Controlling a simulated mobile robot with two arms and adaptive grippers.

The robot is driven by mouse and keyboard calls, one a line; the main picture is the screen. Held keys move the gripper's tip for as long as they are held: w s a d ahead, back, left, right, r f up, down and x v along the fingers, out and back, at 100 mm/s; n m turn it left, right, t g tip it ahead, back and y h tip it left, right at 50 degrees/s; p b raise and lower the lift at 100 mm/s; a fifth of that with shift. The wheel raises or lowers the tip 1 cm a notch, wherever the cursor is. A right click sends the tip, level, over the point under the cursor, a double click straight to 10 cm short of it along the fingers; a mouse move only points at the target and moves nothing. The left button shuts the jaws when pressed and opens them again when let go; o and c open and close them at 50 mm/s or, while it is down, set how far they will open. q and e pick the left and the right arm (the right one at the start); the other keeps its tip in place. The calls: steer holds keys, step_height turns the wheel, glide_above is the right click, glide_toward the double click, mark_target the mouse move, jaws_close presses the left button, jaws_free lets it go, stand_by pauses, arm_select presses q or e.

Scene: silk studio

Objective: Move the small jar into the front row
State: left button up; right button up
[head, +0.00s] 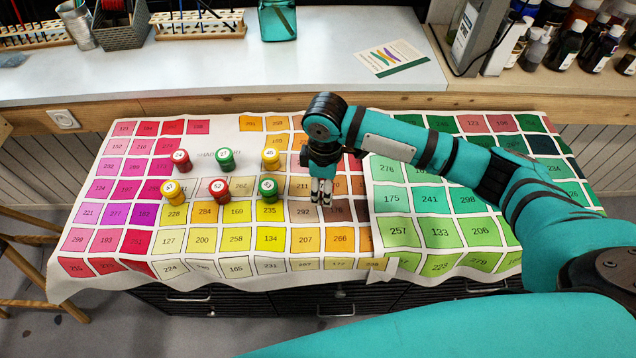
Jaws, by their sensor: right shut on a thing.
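My right gripper (321,198) points down over the colour chart, to the right of the jars. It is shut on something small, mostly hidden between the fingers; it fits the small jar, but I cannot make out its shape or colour. The back row has a red jar (182,161), a green jar (226,160) and a yellow jar (271,160). The front row has a yellow jar (173,192), a red jar (219,190) and a green jar (268,190). My left gripper is not in view.
The numbered colour chart (200,240) covers the table and hangs over its front edge. A green chart (405,215) lies to the right. The chart in front of the jars is clear. A pale counter (300,60) behind carries a teal glass (277,20) and racks.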

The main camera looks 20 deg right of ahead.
steer(key=w, duration=0.3)
steer(key=shift+f, duration=0.15)
steer(key=shift+w+f, duration=0.2)
steer(key=shift+w, duration=0.1)
steer(key=shift+f+p, duration=0.35)
steer(key=shift+f, duration=1.3)
steer(key=o, duration=1.2)
step_height(320, 180, up, 12)
steer(key=shift+r, duration=0.15)
steer(key=shift+s+a, duration=0.1)
